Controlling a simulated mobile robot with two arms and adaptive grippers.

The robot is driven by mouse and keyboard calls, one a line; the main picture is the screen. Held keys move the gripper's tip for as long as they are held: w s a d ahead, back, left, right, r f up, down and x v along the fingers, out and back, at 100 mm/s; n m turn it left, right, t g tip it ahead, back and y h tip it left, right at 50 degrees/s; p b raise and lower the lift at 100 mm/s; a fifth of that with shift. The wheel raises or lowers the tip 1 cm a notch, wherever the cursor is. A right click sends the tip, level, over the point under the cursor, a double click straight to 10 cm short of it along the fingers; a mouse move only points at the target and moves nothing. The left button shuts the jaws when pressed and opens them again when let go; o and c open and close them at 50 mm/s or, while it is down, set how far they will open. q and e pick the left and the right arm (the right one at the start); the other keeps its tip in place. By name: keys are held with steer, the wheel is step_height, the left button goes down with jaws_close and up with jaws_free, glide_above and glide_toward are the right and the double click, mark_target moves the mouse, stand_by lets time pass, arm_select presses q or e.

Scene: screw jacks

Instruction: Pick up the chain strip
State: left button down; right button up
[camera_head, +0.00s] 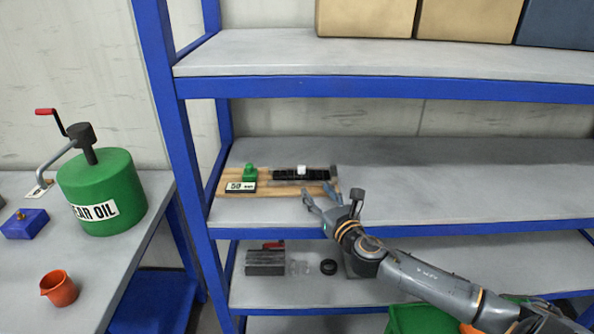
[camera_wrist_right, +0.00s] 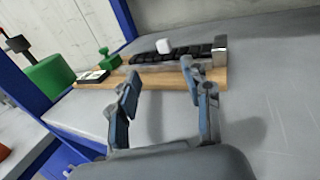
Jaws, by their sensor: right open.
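The chain strip (camera_head: 288,175) is a dark segmented strip lying along the back of a wooden board on the middle shelf. In the right wrist view the strip (camera_wrist_right: 200,50) runs across the board behind my fingers, with a white block (camera_wrist_right: 163,46) on top near its middle. My right gripper (camera_head: 317,190) is open and empty, its fingers spread in front of the strip at the board's front right part. In the wrist view the open fingers (camera_wrist_right: 160,72) appear apart from the strip. My left gripper is not in view.
The wooden board (camera_head: 212,185) also carries a green knobbed piece (camera_head: 250,173) and a "50" label plate (camera_head: 241,187). A blue rack post (camera_head: 182,130) stands left of it. The shelf to the right is bare. A green oil can (camera_head: 105,180) stands on the left table.

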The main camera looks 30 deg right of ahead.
mark_target(303, 168)
steer(key=w, duration=0.3)
steer(key=w+p, duration=0.1)
steer(key=w, duration=0.1)
steer(key=shift+d+r, duration=0.25)
steer(key=shift+d, duration=0.15)
steer(key=shift+w+d+r+p, duration=0.15)
steer(key=shift+w+d, duration=0.1)
steer(key=shift+w, duration=0.55)
steer(key=shift+w+d+p, duration=0.15)
steer(key=shift+w+d, duration=0.05)
steer(key=shift+w, duration=0.6)
steer(key=w, duration=0.1)
steer(key=w+d, duration=0.1)
steer(key=w, duration=0.1)
steer(key=shift+w, duration=0.45)
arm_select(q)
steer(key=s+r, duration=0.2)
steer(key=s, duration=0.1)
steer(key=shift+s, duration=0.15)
arm_select(e)
jaws_close()
